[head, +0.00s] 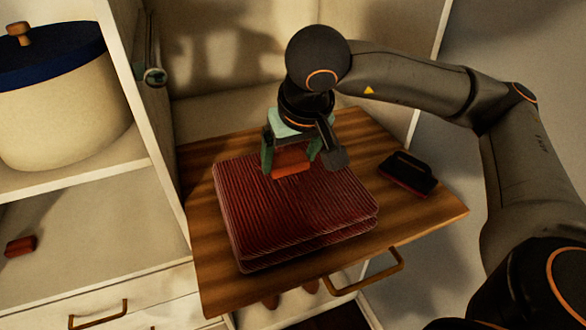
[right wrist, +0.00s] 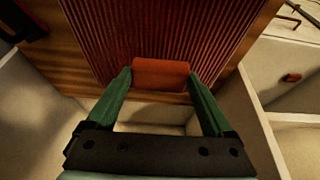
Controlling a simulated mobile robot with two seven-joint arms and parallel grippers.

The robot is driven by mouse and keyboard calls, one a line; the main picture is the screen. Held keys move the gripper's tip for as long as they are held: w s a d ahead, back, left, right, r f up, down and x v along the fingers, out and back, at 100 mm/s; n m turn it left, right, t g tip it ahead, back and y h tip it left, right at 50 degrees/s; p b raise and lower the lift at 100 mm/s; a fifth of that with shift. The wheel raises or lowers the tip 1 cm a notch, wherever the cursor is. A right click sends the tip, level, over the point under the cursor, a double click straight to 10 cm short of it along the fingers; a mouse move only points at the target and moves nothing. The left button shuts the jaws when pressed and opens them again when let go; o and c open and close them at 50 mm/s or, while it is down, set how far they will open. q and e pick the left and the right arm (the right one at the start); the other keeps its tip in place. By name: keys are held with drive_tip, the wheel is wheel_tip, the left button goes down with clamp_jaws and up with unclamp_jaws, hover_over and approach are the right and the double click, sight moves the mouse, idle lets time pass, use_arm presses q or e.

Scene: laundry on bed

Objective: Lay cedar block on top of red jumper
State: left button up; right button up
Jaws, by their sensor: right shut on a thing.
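The red jumper (head: 295,215) lies folded, ribbed and flat on a wooden pull-out board in the head view. It also fills the upper middle of the right wrist view (right wrist: 165,35). My right gripper (head: 291,160) has its green fingers shut on an orange-red block, the cedar block (head: 291,164). The block shows between the fingertips in the right wrist view (right wrist: 160,75). It is over the jumper's back edge; I cannot tell whether it touches the cloth. My left gripper is not in view.
A dark brush-like object (head: 407,173) lies on the wooden board (head: 225,297) right of the jumper. A cream pot with a blue lid (head: 60,100) stands on the left shelf. A small red block (head: 20,246) lies in the lower left compartment. Cabinet walls flank the board.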

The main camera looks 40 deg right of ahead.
sight(295, 163)
drive_tip(key=f, duration=0.1)
drive_tip(key=d+f, duration=0.1)
drive_tip(key=f, duration=0.1)
drive_tip(key=shift+w+f, duration=0.1)
drive_tip(key=shift+f, duration=0.05)
drive_tip(key=shift+a+f, duration=0.1)
drive_tip(key=shift+f, duration=0.3)
drive_tip(key=shift+f, duration=0.1)
drive_tip(key=shift+f+b, duration=0.1)
drive_tip(key=shift+b, duration=0.2)
drive_tip(key=o, duration=1.1)
drive_tip(key=shift+r+p, duration=0.4)
drive_tip(key=shift+p, duration=0.05)
drive_tip(key=v, duration=1.1)
drive_tip(key=shift+s+a+r, duration=0.1)
drive_tip(key=shift+s+r, duration=0.15)
drive_tip(key=shift+r, duration=0.05)
